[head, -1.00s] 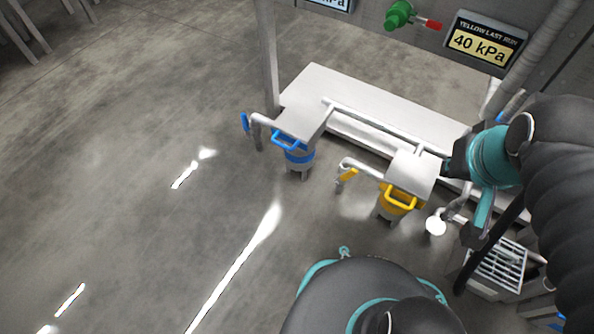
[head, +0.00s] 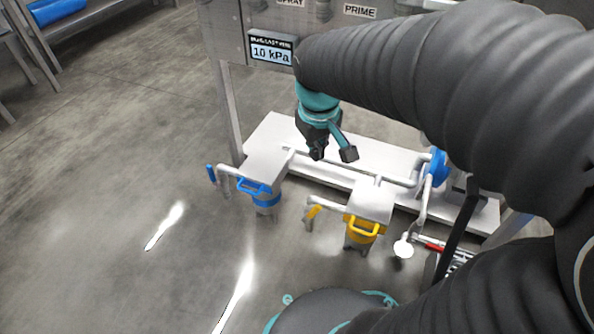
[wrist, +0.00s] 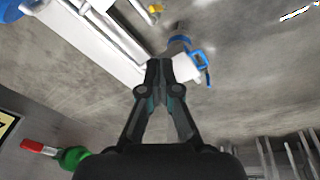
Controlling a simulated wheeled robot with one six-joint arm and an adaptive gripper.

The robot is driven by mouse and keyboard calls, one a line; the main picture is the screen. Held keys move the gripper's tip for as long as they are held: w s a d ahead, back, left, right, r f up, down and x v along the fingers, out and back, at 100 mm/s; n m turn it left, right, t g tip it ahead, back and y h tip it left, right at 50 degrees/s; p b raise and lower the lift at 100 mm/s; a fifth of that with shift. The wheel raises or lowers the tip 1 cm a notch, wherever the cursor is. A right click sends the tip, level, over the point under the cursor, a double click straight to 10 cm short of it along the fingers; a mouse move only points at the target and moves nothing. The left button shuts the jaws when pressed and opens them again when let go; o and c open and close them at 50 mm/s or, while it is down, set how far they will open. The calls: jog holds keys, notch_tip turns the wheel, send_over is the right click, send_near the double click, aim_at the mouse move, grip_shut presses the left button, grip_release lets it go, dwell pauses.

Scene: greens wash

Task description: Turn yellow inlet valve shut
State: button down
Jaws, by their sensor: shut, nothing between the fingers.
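In the head view a yellow lever (head: 314,211) sits on a white pipe left of a yellow-banded canister (head: 362,228). Whether it lies along or across the pipe is too small to tell. A blue lever (head: 211,173) hangs at the pipe end beside a blue-banded canister (head: 266,201). My gripper (head: 317,154) is above the white bench, up and between the two canisters, apart from both. In the wrist view its fingers (wrist: 158,66) are shut and empty, pointing toward the blue canister (wrist: 179,42). A small yellow part (wrist: 155,12) shows at the top edge.
A white bench (head: 390,165) with pipes runs behind the canisters. A 10 kPa display (head: 271,49) hangs on the panel.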

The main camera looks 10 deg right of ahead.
jog(key=w+a+f+n+g+h+p, duration=0.1)
jog(key=w+a+f+n+g+p, duration=0.2)
jog(key=w+f, duration=0.75)
jog(key=n+g+h, duration=0.2)
jog(key=n, duration=0.2)
send_over(311, 215)
jog(key=w+a, duration=0.2)
jog(key=w, duration=0.1)
notch_tip(311, 215, down, 23)
jog(key=shift+s+d+f, duration=0.1)
jog(key=shift+s+d, duration=0.3)
jog(key=shift+s, duration=0.25)
